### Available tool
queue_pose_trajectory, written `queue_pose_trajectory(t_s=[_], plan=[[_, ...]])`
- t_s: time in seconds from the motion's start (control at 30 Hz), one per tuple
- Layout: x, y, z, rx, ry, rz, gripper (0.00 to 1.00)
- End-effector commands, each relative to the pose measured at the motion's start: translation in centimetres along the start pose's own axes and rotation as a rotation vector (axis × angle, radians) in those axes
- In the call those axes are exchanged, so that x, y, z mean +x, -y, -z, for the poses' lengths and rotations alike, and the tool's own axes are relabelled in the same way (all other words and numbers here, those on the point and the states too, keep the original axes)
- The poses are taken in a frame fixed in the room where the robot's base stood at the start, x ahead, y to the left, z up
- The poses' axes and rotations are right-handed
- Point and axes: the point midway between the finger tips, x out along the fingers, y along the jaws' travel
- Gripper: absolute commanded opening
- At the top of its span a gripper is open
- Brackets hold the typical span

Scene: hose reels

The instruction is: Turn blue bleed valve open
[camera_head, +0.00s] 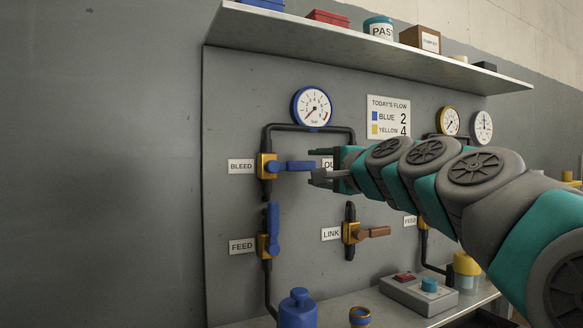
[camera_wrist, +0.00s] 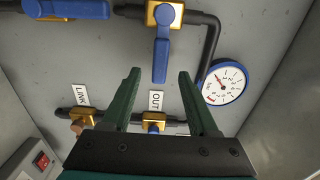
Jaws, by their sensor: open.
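The blue bleed valve has a brass body (camera_head: 267,167) beside the BLEED label and a blue lever (camera_head: 296,166) pointing level to the right in the head view. In the wrist view the same lever (camera_wrist: 160,58) points down from its brass body (camera_wrist: 163,14). My gripper (camera_head: 311,165) is open at the lever's free end. In the wrist view the gripper (camera_wrist: 158,74) has one finger on either side of the lever with gaps on both sides. I cannot tell how far the lever lies between the fingers in depth.
Below is the FEED valve with its blue lever (camera_head: 273,229) upright. The LINK valve (camera_head: 350,233) has a brown lever. A blue-rimmed gauge (camera_head: 312,107) hangs above. The OUT valve (camera_wrist: 153,121) is close to my fingers. A shelf (camera_head: 350,42) overhangs the panel.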

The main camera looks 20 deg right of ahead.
Motion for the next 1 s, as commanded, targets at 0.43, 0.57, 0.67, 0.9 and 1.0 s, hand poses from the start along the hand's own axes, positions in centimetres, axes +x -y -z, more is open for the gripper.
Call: queue_pose_trajectory(t_s=[0.43,0.57,0.67,0.9,1.0], plan=[[5.6,-0.1,-0.1,-0.001,0.001,-0.003,0.6],[6.9,0.0,-0.1,-0.002,0.0,-0.001,0.6],[7.3,0.0,-0.1,-0.002,0.0,0.0,0.6],[7.4,0.0,-0.1,-0.002,0.001,0.0,0.59],[7.4,0.0,-0.1,-0.001,0.001,0.0,0.48]])
